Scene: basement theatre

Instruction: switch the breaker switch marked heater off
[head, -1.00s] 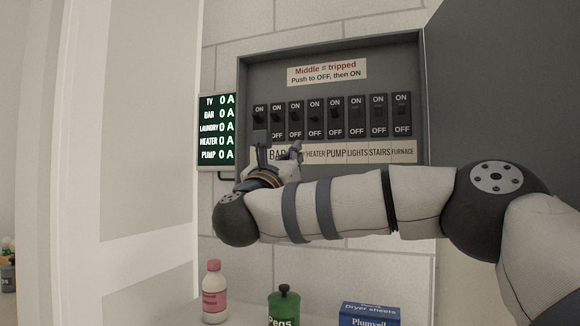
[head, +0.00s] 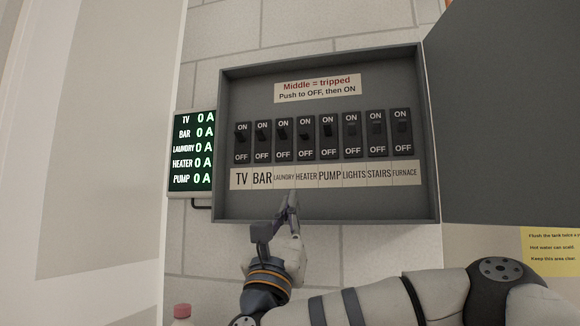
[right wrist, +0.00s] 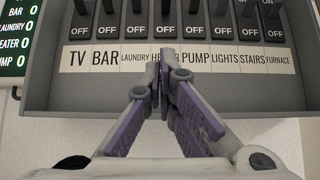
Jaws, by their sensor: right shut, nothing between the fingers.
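The heater breaker switch (head: 304,136) is the fourth from the left in the row, above the HEATER label (head: 306,176). Its small dark lever is hard to make out, so I cannot tell its exact position. My right gripper (head: 290,200) is shut and empty, pointing up at the lower part of the panel, below the labels and apart from the switches. In the right wrist view the closed fingertips (right wrist: 167,62) cover part of the HEATER label. My left gripper is not in view.
The grey breaker box (head: 228,209) has a raised rim and an open door (head: 505,110) at right. A lit current display (head: 193,150) at left reads 0 A on every line. Other switches sit close on both sides. A pink-capped bottle (head: 182,311) stands below.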

